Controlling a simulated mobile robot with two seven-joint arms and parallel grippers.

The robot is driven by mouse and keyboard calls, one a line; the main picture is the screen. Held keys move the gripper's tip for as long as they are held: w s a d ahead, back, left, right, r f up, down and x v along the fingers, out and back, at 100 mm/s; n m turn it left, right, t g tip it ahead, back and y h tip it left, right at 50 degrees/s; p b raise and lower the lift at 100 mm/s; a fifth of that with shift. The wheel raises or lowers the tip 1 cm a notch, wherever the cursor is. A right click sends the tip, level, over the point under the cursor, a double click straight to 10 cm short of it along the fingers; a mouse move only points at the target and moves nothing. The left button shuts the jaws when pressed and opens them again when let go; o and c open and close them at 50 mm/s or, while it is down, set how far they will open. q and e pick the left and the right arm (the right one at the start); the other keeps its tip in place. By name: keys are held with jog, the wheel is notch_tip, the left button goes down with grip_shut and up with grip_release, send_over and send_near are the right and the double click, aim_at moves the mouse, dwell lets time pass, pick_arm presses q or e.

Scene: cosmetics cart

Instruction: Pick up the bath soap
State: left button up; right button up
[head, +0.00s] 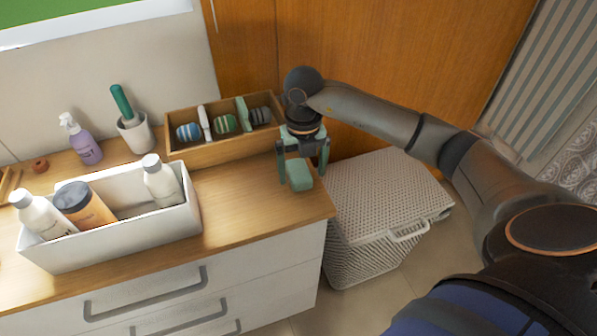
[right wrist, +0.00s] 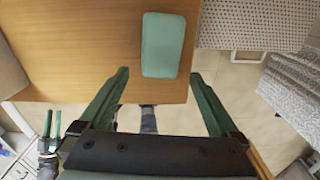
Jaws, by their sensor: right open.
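The bath soap is a pale green rounded block (head: 300,175) lying on the wooden counter top near its right front corner. It also shows in the right wrist view (right wrist: 162,45), flat on the wood near the counter's edges. My right gripper (head: 302,177) is open, with its fingers pointing down on either side of the soap in the head view. In the right wrist view the two green fingertips (right wrist: 159,73) are spread wider than the soap, with nothing gripped. What seems to be my left gripper (right wrist: 52,124) shows small at the lower left there; its opening is unclear.
A wooden divided box (head: 220,150) with several items stands just behind the soap. A white bin (head: 125,232) with bottles stands to the left. A purple pump bottle (head: 82,140) and a cup with a green-handled brush (head: 136,134) are behind. A white wicker hamper (head: 375,195) stands right.

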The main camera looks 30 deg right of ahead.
jog(key=shift+w+f, duration=0.1)
jog(key=shift+f, duration=1.3)
jog(key=c, duration=1.5)
jog(key=shift+r, duration=0.15)
